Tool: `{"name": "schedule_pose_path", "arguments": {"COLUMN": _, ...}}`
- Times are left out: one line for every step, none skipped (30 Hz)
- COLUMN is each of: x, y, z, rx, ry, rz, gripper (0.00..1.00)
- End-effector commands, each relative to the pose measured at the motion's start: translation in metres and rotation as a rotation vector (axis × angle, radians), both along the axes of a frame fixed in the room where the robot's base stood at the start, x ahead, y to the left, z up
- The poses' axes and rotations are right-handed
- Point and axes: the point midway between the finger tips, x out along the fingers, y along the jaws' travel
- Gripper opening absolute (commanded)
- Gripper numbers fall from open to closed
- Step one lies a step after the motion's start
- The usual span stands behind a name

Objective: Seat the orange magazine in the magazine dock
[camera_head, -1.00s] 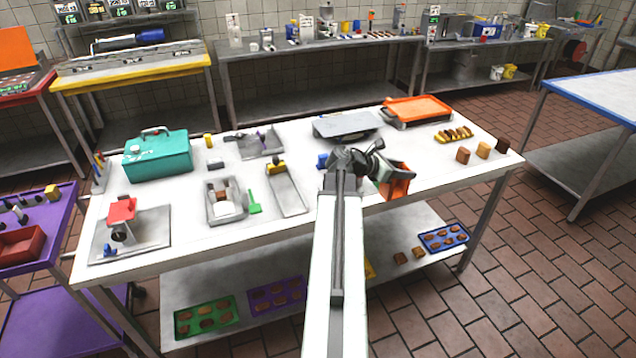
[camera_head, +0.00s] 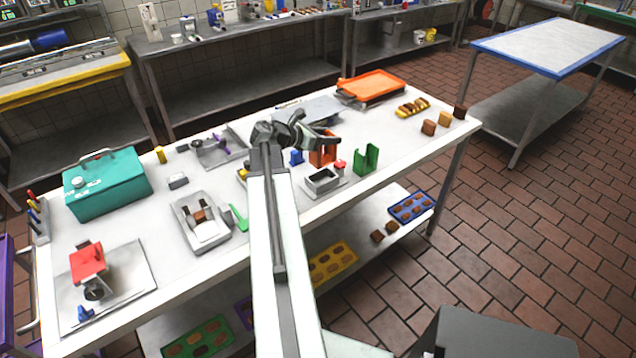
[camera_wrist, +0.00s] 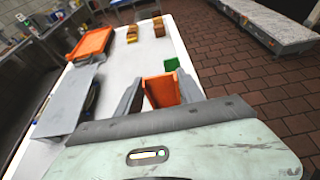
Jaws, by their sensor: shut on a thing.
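The orange magazine (camera_head: 323,157) is in my gripper (camera_head: 318,137), above the white table in the head view. In the wrist view the magazine (camera_wrist: 162,91) sits between the two grey fingers of my gripper (camera_wrist: 160,85), which is shut on it. A grey open-topped block with a red knob (camera_head: 322,182), which looks like the magazine dock, stands on the table. In the head view it is just below the magazine in the picture. The magazine appears above and apart from it, but the exact gap cannot be told. The dock is not clearly seen in the wrist view.
A green U-shaped piece (camera_head: 367,159) stands right of the dock. A small blue part (camera_head: 296,157) is to its left. A grey plate (camera_head: 312,110) and an orange tray (camera_head: 371,84) lie behind. Brown and tan blocks (camera_head: 443,120) stand near the right table end.

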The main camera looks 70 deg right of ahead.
Motion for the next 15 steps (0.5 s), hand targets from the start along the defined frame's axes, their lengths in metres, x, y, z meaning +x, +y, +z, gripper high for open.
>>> {"name": "schedule_pose_path", "arguments": {"x": 0.002, "y": -0.001, "z": 0.002, "rx": 0.0, "ry": 0.001, "rz": -0.002, "gripper": 0.0}}
{"name": "schedule_pose_path", "arguments": {"x": 0.001, "y": 0.0, "z": 0.0, "rx": 0.0, "ry": 0.0, "rz": -0.001, "gripper": 0.0}}
{"name": "schedule_pose_path", "arguments": {"x": 0.002, "y": 0.001, "z": -0.002, "rx": 0.001, "ry": 0.001, "rz": 0.0, "gripper": 0.0}}
{"name": "schedule_pose_path", "arguments": {"x": 0.002, "y": 0.001, "z": -0.005, "rx": 0.0, "ry": 0.0, "rz": 0.001, "gripper": 0.0}}
{"name": "schedule_pose_path", "arguments": {"x": 0.002, "y": 0.001, "z": -0.009, "rx": 0.0, "ry": 0.0, "rz": 0.001, "gripper": 0.0}}
{"name": "schedule_pose_path", "arguments": {"x": 0.003, "y": 0.001, "z": -0.016, "rx": 0.001, "ry": 0.001, "rz": 0.003, "gripper": 0.0}}
{"name": "schedule_pose_path", "arguments": {"x": 0.003, "y": 0.001, "z": -0.022, "rx": 0.001, "ry": 0.001, "rz": 0.003, "gripper": 0.0}}
{"name": "schedule_pose_path", "arguments": {"x": 0.003, "y": 0.001, "z": -0.029, "rx": 0.0, "ry": 0.001, "rz": 0.004, "gripper": 0.0}}
{"name": "schedule_pose_path", "arguments": {"x": 0.003, "y": 0.001, "z": -0.038, "rx": 0.0, "ry": 0.001, "rz": 0.004, "gripper": 0.0}}
{"name": "schedule_pose_path", "arguments": {"x": 0.003, "y": 0.001, "z": -0.045, "rx": 0.0, "ry": 0.001, "rz": 0.004, "gripper": 0.0}}
{"name": "schedule_pose_path", "arguments": {"x": 0.003, "y": 0.001, "z": -0.052, "rx": 0.0, "ry": 0.001, "rz": 0.004, "gripper": 0.0}}
{"name": "schedule_pose_path", "arguments": {"x": 0.004, "y": 0.001, "z": -0.06, "rx": 0.0, "ry": 0.001, "rz": 0.004, "gripper": 0.0}}
{"name": "schedule_pose_path", "arguments": {"x": 0.004, "y": 0.001, "z": -0.064, "rx": -0.001, "ry": 0.001, "rz": 0.004, "gripper": 0.0}}
{"name": "schedule_pose_path", "arguments": {"x": 0.004, "y": 0.001, "z": -0.066, "rx": -0.001, "ry": 0.001, "rz": 0.004, "gripper": 0.0}}
{"name": "schedule_pose_path", "arguments": {"x": 0.004, "y": 0.001, "z": -0.067, "rx": -0.001, "ry": 0.001, "rz": 0.004, "gripper": 0.0}}
